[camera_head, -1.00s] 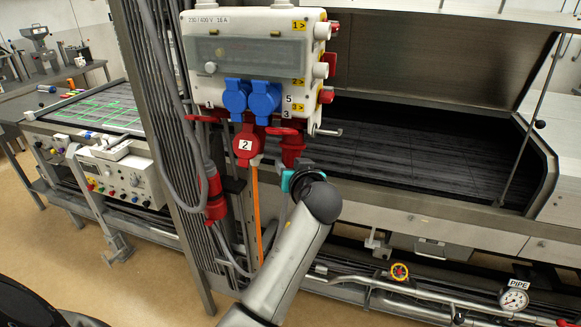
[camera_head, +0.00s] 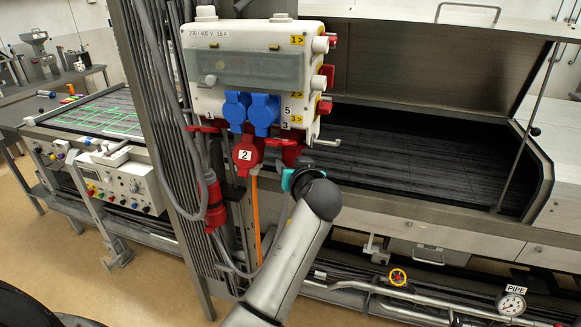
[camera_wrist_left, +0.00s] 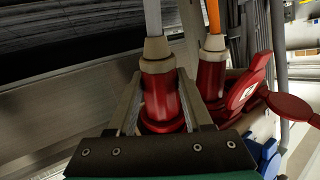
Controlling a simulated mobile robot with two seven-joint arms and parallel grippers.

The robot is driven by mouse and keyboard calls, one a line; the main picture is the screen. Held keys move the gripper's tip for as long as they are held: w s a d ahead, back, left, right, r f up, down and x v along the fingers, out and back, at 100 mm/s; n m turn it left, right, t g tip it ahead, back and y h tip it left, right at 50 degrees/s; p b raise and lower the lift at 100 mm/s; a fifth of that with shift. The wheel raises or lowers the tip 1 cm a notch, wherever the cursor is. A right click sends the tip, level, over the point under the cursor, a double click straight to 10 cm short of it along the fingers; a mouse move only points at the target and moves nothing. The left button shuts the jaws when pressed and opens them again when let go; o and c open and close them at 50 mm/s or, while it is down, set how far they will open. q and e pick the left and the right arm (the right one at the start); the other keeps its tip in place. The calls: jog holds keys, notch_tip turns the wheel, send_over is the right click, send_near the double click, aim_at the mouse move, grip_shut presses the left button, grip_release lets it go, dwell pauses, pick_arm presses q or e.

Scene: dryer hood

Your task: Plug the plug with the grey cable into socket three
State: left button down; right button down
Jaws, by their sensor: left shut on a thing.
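My left gripper (camera_head: 292,180) is shut on a red plug, just below the third red socket (camera_head: 288,140) under the white power box (camera_head: 205,105). In the left wrist view its fingers (camera_wrist_left: 160,105) close around the red plug (camera_wrist_left: 158,98), whose grey cable (camera_wrist_left: 153,18) leaves through a pale collar. The plug's mating end is hidden by the gripper, so I cannot tell whether it is inside the socket. Socket two (camera_head: 247,152) has a plug with an orange cable (camera_head: 255,215), also seen in the left wrist view (camera_wrist_left: 211,70). My right gripper is not in view.
Two blue sockets (camera_head: 250,110) sit on the box front. Another red connector (camera_head: 213,200) on thick grey cable hangs left of socket two. A metal post (camera_head: 160,150) stands behind the box. The dryer bed (camera_head: 420,160) is at right.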

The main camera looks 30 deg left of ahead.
pick_arm(q)
jog(key=shift+w+a+r+p, duration=0.1)
jog(key=shift+w+r+p, duration=0.05)
jog(key=shift+r, duration=0.3)
jog(key=shift+w+r+p, duration=0.1)
jog(key=shift+r+p, duration=0.05)
jog(key=shift+r, duration=0.25)
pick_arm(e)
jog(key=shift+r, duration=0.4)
pick_arm(q)
jog(key=c, duration=0.8)
grip_release()
jog(key=o, duration=0.6)
jog(key=shift+f, duration=0.2)
jog(key=shift+c, duration=0.2)
jog(key=shift+f, duration=0.1)
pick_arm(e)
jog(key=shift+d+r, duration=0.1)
